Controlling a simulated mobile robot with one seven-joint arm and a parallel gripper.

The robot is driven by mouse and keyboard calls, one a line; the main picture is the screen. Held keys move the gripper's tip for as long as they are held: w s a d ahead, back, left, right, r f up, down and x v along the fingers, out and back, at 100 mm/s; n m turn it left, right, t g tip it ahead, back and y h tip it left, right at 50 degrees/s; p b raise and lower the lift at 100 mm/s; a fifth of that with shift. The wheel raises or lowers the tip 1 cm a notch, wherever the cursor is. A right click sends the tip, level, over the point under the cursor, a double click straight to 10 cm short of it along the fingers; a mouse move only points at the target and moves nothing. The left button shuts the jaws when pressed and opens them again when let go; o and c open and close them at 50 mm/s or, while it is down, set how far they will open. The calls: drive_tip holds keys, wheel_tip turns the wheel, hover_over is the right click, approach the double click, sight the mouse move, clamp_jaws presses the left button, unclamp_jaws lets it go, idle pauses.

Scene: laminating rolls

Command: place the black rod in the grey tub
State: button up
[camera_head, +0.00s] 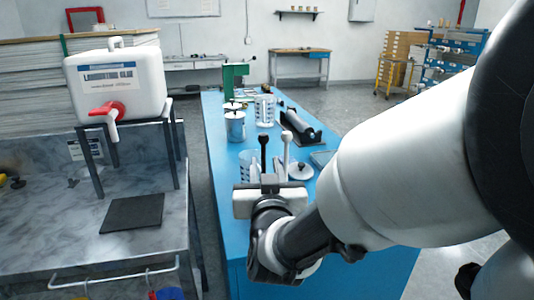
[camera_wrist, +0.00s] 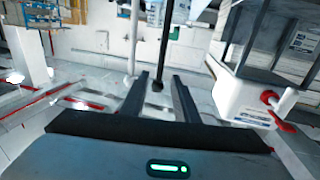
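The black rod (camera_head: 263,151) stands upright, knob up, just beyond my gripper in the head view; its lower end is hidden behind the gripper. A white rod (camera_head: 286,150) stands to its right. In the wrist view, the black rod (camera_wrist: 164,45) lines up with the gap between my fingers, and the white rod (camera_wrist: 132,40) is left of it. My gripper (camera_wrist: 162,78) is open, its fingers apart; I cannot tell whether the rod is between them. I cannot tell for sure which container is the grey tub; a grey-blue one (camera_head: 235,127) stands farther back on the blue table.
A translucent beaker (camera_head: 246,163) stands left of the black rod. A white lid with a knob (camera_head: 300,171) lies right. A dark roll in a holder (camera_head: 299,127) and a white basket (camera_head: 264,110) stand behind. A white jug (camera_head: 115,82) with a red tap is on a stand left.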

drive_tip(key=s+d+f+g, duration=0.2)
drive_tip(key=s+d+g, duration=0.4)
drive_tip(key=s, duration=0.5)
drive_tip(key=s+d+f+m+g+h, duration=0.1)
drive_tip(key=s+d+f+g, duration=0.1)
drive_tip(key=s+d+g, duration=0.4)
drive_tip(key=s+d, duration=0.3)
drive_tip(key=s, duration=0.3)
drive_tip(key=shift+s+d+f+h, duration=0.15)
drive_tip(key=shift+d+f+h, duration=0.15)
drive_tip(key=shift+f, duration=0.05)
wheel_tip(320, 180, up, 22)
drive_tip(key=p, duration=2.2)
